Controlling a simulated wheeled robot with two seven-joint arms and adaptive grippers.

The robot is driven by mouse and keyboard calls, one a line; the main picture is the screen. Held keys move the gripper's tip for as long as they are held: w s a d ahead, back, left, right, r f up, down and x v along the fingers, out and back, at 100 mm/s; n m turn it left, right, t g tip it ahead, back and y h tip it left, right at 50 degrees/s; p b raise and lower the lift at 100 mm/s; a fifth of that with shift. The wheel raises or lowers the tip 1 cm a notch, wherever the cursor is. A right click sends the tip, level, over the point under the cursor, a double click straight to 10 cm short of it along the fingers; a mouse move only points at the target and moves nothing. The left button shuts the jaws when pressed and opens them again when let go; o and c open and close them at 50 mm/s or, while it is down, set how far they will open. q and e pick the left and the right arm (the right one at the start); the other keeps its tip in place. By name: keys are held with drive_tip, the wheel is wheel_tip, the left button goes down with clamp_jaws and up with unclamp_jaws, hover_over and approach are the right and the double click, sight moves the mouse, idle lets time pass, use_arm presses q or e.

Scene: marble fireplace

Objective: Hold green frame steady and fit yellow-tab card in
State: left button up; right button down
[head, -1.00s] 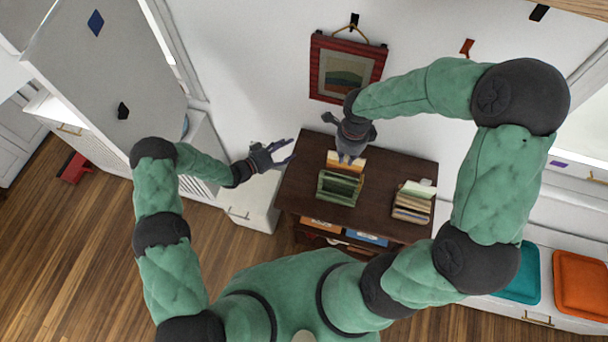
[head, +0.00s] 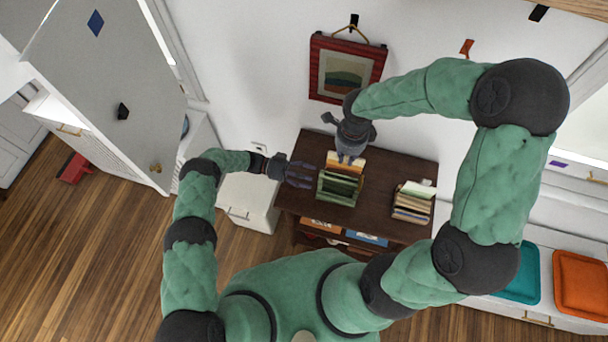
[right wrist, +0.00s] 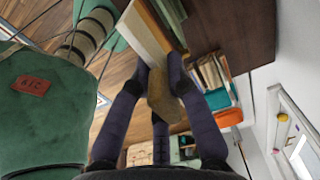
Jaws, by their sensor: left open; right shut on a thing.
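The green frame (head: 337,199) stands on the dark brown cabinet top, a slotted box with dark gaps between its bars. My right gripper (head: 346,158) is above its back edge, pointing down and shut on the yellow-tab card (head: 332,158), an orange and cream card. The card's lower part is hidden behind the frame's back, so I cannot tell how deep it sits. In the right wrist view, my right gripper's fingers (right wrist: 162,75) close on a yellowish tab (right wrist: 166,98). My left gripper (head: 309,178) is open just left of the frame; I cannot tell if it touches.
The cabinet top (head: 381,178) has free room between the frame and a stack of cards or books (head: 413,203) at right. A red-framed picture (head: 346,69) hangs on the wall behind. A white cabinet (head: 247,203) stands to the left.

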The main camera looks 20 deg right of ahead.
sight(337, 184)
use_arm(q)
drive_tip(key=x, duration=1.1)
clamp_jaws()
idle(1.2)
use_arm(e)
drive_tip(key=shift+f, duration=0.1)
use_arm(q)
drive_tip(key=shift+r, duration=0.1)
use_arm(e)
wheel_tip(337, 184, down, 12)
drive_tip(key=shift+f, duration=0.15)
idle(3.2)
drive_tip(key=c, duration=0.7)
unclamp_jaws()
